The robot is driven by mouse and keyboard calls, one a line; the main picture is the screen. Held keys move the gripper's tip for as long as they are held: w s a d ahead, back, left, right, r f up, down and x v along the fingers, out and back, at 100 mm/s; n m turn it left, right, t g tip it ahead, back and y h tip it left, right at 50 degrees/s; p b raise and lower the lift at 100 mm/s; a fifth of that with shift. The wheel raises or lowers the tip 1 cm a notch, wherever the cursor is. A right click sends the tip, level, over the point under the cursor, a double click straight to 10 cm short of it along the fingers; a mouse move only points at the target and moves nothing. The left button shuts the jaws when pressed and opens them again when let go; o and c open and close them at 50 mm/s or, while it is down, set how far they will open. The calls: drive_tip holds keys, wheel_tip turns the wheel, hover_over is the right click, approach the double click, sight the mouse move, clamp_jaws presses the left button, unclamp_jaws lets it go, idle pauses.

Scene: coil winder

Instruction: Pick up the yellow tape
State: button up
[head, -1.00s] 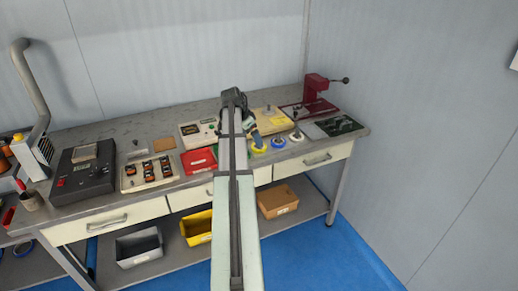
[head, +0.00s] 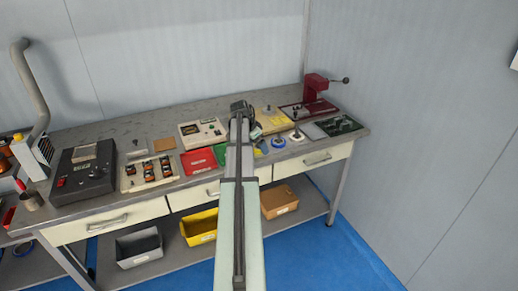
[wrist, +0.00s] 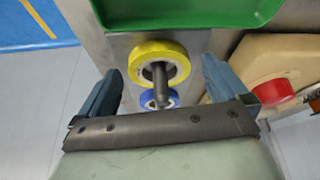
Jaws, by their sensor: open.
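The yellow tape (wrist: 140,60) is a ring-shaped roll lying on the grey bench, seen from above in the wrist view. In the head view the arm mostly hides it. My gripper (wrist: 160,68) is open, with one blue-grey finger on either side of the yellow tape and nothing held. Whether the fingers are down at the tape's height I cannot tell. A dark rod stands out in front of the tape's hole in the wrist view; what it belongs to is unclear.
A blue tape (head: 278,142) lies close beside the yellow one, also in the wrist view (wrist: 173,97). A white roll (head: 296,136) is further right. A green tray (wrist: 200,14) and a cream block with a red knob (wrist: 272,92) flank the spot.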

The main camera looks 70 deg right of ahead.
drive_tip(key=c, duration=1.1)
drive_tip(key=shift+r, duration=0.15)
wheel_tip(320, 180, up, 9)
drive_tip(key=shift+f, duration=0.1)
drive_tip(key=shift+s+d+r, duration=0.1)
drive_tip(key=shift+s+r, duration=0.2)
drive_tip(key=shift+n+t, duration=0.3)
drive_tip(key=shift+n, duration=0.3)
drive_tip(key=w+d, duration=0.2)
drive_tip(key=d, duration=0.7)
drive_tip(key=w+d+r, duration=0.1)
drive_tip(key=d, duration=0.8)
drive_tip(key=w+d+r, duration=0.1)
drive_tip(key=w+d, duration=0.1)
drive_tip(key=d, duration=0.7)
drive_tip(key=shift+w+d+r, duration=0.2)
drive_tip(key=shift+w+d, duration=0.15)
drive_tip(key=shift+d, duration=0.05)
drive_tip(key=shift+f+n+h, duration=0.1)
drive_tip(key=shift+n+h, duration=0.2)
drive_tip(key=shift+n, duration=0.1)
